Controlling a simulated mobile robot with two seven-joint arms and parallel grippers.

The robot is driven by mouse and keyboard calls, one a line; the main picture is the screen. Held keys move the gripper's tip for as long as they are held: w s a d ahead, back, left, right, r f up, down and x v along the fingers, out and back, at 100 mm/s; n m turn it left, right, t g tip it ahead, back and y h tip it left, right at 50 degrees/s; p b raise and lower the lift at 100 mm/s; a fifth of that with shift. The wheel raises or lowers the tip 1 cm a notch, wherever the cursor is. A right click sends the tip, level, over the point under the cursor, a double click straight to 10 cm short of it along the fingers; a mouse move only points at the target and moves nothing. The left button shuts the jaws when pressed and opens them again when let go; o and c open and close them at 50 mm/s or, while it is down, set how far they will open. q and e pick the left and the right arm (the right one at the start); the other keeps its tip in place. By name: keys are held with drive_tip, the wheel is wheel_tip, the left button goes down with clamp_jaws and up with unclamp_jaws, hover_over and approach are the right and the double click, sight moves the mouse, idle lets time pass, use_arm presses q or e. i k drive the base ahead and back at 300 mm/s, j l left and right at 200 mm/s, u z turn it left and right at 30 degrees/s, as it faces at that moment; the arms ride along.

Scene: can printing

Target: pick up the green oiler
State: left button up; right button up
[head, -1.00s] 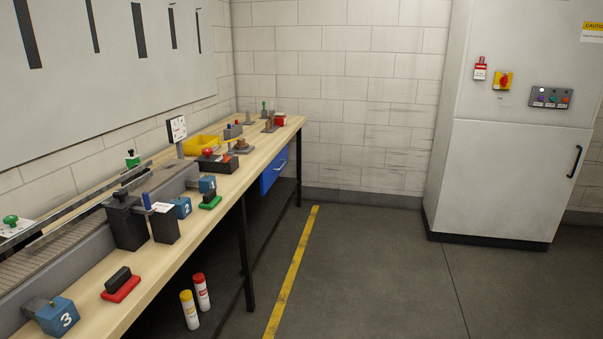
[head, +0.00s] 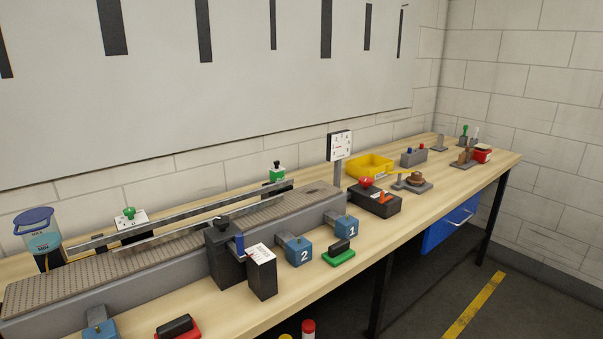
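A small upright green-topped item (head: 464,131) stands at the far right end of the workbench, beside a pale upright item (head: 475,134). It may be the green oiler, but it is too small to tell for sure. Neither of my grippers is in view.
The workbench (head: 300,300) runs from lower left to far right. A conveyor (head: 150,250) fills its left part. Floor is clear at right.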

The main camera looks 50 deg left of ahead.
sight(277, 175)
drive_tip(key=i, duration=1.35)
drive_tip(key=i+l+u, duration=0.15)
drive_tip(key=i, duration=1.25)
drive_tip(key=i+u, duration=0.15)
drive_tip(key=u, duration=2.7)
